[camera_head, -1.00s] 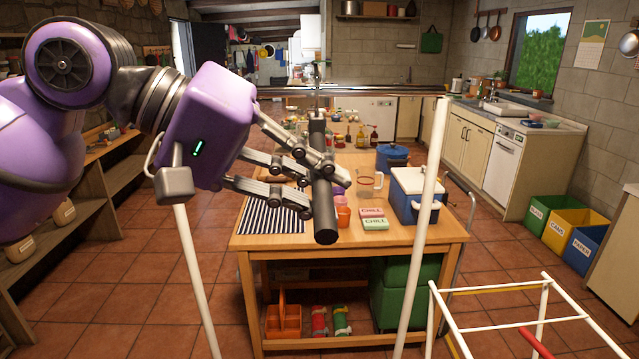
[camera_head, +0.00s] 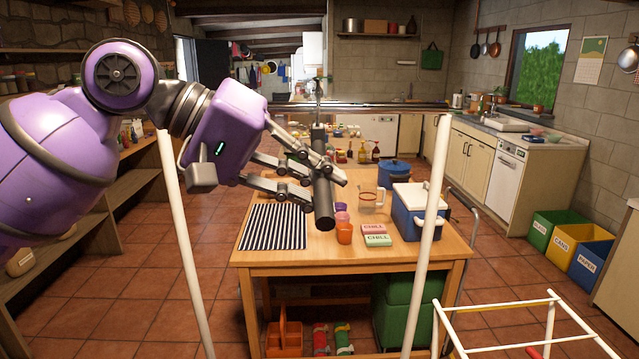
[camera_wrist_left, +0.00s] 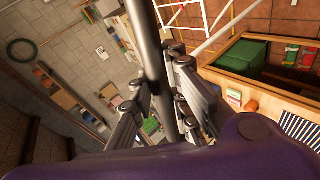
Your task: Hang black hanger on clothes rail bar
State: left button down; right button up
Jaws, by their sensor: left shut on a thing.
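My left gripper (camera_head: 318,187) is shut on the black hanger (camera_head: 323,205). Two white posts of the clothes rail stand at left (camera_head: 183,225) and right (camera_head: 430,220) in the head view. The gripper is between them in the picture. My right gripper is out of view.
A wooden table (camera_head: 330,258) stands behind, with a striped cloth (camera_head: 272,226), cups, CHILL boxes (camera_head: 377,240) and a blue cooler (camera_head: 408,213). A white rack (camera_head: 495,308) is at lower right. Sorting bins (camera_head: 570,240) stand beyond it, with open tiled floor between.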

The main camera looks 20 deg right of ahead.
pick_arm(q)
jog(key=shift+w+d, duration=0.25)
jog(key=shift+w, duration=0.55)
jog(key=shift+w+d, duration=0.2)
jog(key=shift+w, duration=0.65)
jog(key=shift+w+d, duration=0.25)
jog(key=shift+w, duration=0.55)
jog(key=shift+w+d+f, duration=0.1)
jog(key=shift+w+f, duration=0.15)
jog(key=shift+w, duration=0.15)
jog(key=shift+w+d+f, duration=0.25)
jog(key=shift+w+f, duration=0.6)
jog(key=shift+w, duration=0.05)
jog(key=c, duration=1.6)
grip_release()
